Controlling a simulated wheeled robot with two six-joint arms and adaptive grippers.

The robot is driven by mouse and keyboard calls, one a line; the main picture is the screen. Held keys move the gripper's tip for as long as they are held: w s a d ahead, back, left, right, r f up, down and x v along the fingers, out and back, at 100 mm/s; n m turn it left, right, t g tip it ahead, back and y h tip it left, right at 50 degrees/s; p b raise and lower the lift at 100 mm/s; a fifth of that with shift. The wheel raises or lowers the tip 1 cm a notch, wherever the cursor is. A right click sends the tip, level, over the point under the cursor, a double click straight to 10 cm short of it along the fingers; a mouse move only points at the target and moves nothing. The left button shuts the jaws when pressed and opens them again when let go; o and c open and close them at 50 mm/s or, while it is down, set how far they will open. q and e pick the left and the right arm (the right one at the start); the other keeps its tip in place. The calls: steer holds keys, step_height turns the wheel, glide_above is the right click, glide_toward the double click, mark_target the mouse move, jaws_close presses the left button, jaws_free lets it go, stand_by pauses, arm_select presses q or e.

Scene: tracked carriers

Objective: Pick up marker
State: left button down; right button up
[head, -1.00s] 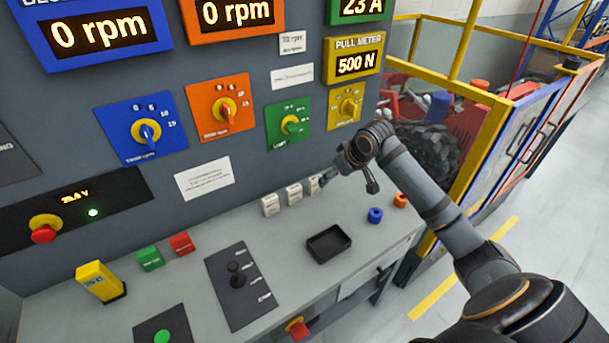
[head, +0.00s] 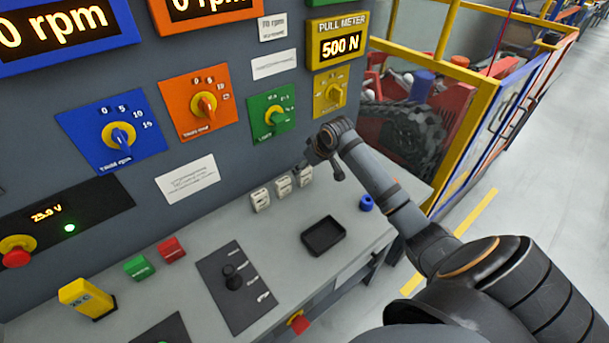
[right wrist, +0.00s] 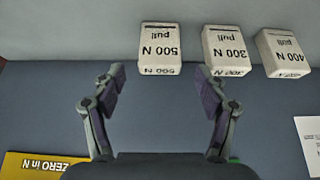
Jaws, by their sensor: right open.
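Three small white marker blocks stand in a row on the grey bench against the panel. The right wrist view reads them upside down as 500 N (right wrist: 160,50), 300 N (right wrist: 226,50) and 400 N (right wrist: 283,52). In the head view, the 500 N block (head: 305,178) is at the right end, the 300 N block (head: 283,187) in the middle and the 400 N block (head: 260,200) at the left. My right gripper (head: 318,168) is open and empty by the 500 N block. In the wrist view its fingertips (right wrist: 159,74) spread either side of that block's line, apart from it. My left gripper is out of view.
A black tray (head: 323,236) and a blue ring (head: 366,203) lie on the bench. A black lever plate (head: 235,288), red block (head: 171,249), green block (head: 139,267) and yellow block (head: 86,297) stand left. The panel with knobs rises behind. Yellow railing stands right.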

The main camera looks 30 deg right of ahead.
mark_target(305, 169)
steer(key=x, duration=0.3)
steer(key=shift+w+f, duration=0.15)
steer(key=shift+f, duration=0.3)
steer(key=c, duration=1.2)
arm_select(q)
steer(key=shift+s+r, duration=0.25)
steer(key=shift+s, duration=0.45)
arm_select(e)
steer(key=shift+c, duration=0.2)
